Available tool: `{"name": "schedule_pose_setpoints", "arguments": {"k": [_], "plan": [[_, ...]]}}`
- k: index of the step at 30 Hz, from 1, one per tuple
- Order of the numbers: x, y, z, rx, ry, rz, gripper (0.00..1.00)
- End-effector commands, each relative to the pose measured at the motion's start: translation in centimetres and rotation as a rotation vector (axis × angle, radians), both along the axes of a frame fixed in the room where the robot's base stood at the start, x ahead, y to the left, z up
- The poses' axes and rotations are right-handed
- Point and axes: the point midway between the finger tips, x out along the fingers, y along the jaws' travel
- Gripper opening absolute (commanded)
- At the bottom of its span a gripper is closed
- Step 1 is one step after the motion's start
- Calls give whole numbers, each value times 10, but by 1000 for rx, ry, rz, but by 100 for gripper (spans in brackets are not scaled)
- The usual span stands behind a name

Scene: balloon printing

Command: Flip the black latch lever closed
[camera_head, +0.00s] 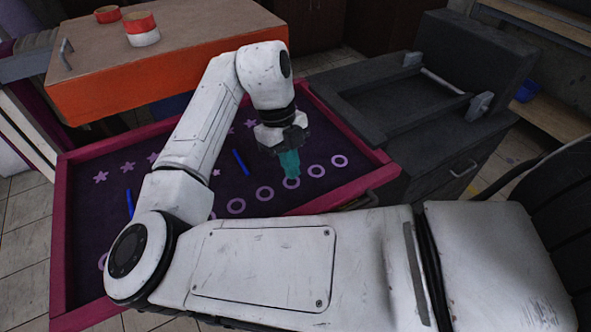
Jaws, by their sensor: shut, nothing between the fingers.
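My gripper (291,177), with teal fingers, is shut and empty. It points down above the dark purple surface of the pink-rimmed table (62,245), near the row of pale rings. I cannot make out a black latch lever with certainty. A dark grey machine (400,128) stands to the right of the gripper, with a pale metal bar (443,81) between two grey end pieces on its top. A small dark handle (358,201) shows at the table's right front edge, partly hidden by my arm. My arm also hides much of the table's front.
Blue sticks (239,162), stars and rings lie on the purple surface. An orange-sided cabinet (160,88) with red and white tape rolls (141,29) stands behind. A wooden bench with a blue bowl (527,91) is at right. Tiled floor shows at far left.

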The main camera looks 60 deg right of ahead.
Motion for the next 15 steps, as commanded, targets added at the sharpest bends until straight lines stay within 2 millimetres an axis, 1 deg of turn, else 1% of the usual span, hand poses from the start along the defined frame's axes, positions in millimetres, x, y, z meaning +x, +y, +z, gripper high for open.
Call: {"name": "schedule_pose_setpoints", "arguments": {"k": [3,12,13,15], "plan": [[-7,3,-21,2,4,0,0],[-23,10,-76,1,2,0,0],[-29,12,-73,-1,2,-2,0],[-38,16,-75,0,1,-1,0]]}}
